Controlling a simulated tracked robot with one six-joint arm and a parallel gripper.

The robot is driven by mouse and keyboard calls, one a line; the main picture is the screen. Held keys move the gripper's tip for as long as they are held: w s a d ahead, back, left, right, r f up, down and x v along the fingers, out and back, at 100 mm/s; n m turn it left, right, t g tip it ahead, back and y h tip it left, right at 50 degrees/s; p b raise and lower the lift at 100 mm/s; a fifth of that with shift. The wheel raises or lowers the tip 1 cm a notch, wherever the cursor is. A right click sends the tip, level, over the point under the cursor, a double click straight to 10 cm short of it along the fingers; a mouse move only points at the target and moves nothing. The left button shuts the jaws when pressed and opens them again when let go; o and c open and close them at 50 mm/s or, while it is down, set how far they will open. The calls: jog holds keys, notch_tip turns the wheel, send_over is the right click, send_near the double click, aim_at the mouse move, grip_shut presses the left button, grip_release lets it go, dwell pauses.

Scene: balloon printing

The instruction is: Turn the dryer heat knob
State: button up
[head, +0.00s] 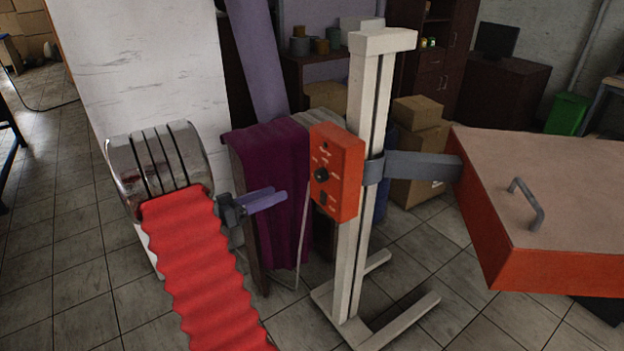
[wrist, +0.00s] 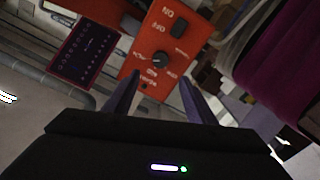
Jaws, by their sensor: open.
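The dryer's orange control box (head: 337,172) is fixed to the pale upright post. Its round black heat knob (head: 321,175) faces left, towards my gripper (head: 280,195). In the wrist view, the control box (wrist: 165,40) appears upside down, with the knob (wrist: 160,60) near its middle and a black switch by the ON label. My gripper (wrist: 157,78) is open and empty. Its two fingers point at the box, and the knob lies between their lines, beyond the tips. The gripper looks apart from the knob.
The pale post (head: 366,120) stands on a forked floor base. A grey arm joins it to a large orange dryer head (head: 545,265) at the right. A purple cloth (head: 270,170) hangs behind my gripper. Cardboard boxes (head: 417,150) stand behind the post. A dark panel (wrist: 90,50) shows beside the box.

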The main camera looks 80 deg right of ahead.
aim_at(317, 177)
jog(key=shift+d+f, duration=0.1)
jog(key=shift+d, duration=0.1)
jog(key=x, duration=1.3)
jog(key=shift+s+d, duration=0.25)
jog(key=shift+d, duration=0.1)
jog(key=shift+c, duration=0.2)
jog(key=c, duration=0.9)
jog(key=shift+d, duration=0.15)
jog(key=shift+c, duration=0.5)
